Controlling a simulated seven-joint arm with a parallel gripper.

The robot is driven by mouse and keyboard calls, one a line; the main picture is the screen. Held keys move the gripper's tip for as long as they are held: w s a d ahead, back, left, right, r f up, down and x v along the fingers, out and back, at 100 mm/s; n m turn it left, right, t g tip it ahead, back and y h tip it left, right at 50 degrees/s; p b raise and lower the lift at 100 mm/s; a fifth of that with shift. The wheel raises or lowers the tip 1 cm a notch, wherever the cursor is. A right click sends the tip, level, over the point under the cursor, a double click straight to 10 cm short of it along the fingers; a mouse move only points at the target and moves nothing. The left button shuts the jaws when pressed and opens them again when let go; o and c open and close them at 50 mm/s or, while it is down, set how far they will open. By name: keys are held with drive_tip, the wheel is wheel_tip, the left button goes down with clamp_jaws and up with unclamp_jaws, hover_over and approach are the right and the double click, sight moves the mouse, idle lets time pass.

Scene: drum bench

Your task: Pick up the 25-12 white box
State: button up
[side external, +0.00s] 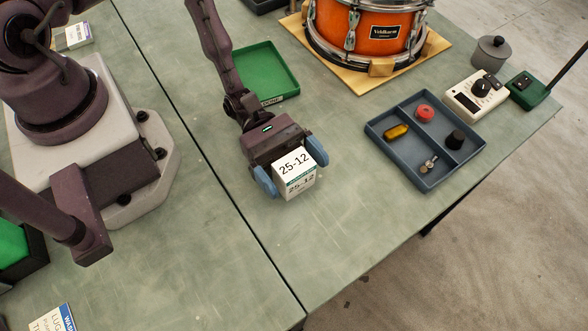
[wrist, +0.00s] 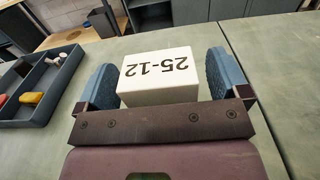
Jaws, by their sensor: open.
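The white box marked 25-12 (side external: 295,174) stands upright on the green-grey bench in the side view. It also shows in the wrist view (wrist: 158,80), its printed top upside down there. My gripper (side external: 291,169) is low over the bench, with its two blue fingers on either side of the box. In the wrist view my gripper (wrist: 160,88) is open, with the box between the fingers. A gap shows on the right side of the box; the left finger is close to it, and I cannot tell whether it touches.
A blue divided tray (side external: 407,172) with small parts lies to the right. Behind are a green tray (side external: 292,72), an orange drum (side external: 362,30) on a wooden board, a meter (side external: 470,101) and a grey pot (side external: 491,56). The bench in front of the box is clear.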

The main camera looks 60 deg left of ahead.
drive_tip(key=c, duration=1)
drive_tip(key=shift+c, duration=0.2)
drive_tip(key=shift+r, duration=0.1)
